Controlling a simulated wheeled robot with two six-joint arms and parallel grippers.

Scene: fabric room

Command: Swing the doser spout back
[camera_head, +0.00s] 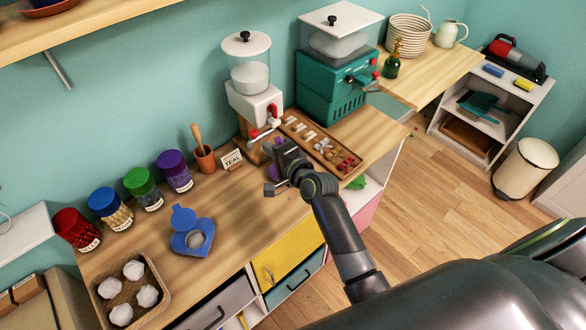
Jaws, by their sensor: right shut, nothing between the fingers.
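The doser (257,105) is a white unit with a clear hopper of pale powder, standing on a wooden stand at the back of the counter. A red lever (273,111) is on its front. Below it a thin white bar (262,132) with a red tip points to the left; I cannot tell for sure whether this is the spout. My right gripper (273,172) is shut and empty, just below and in front of the doser, and hides part of the counter there. I see no contact with the doser. My left gripper is out of view.
A wooden tray (337,166) of small pieces lies right of my right gripper. Beside the doser stand a teal machine (335,85), a card marked TEAL (232,160) and a pestle cup (205,158). Coloured-lid jars (143,188) and a blue holder (188,240) are farther left.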

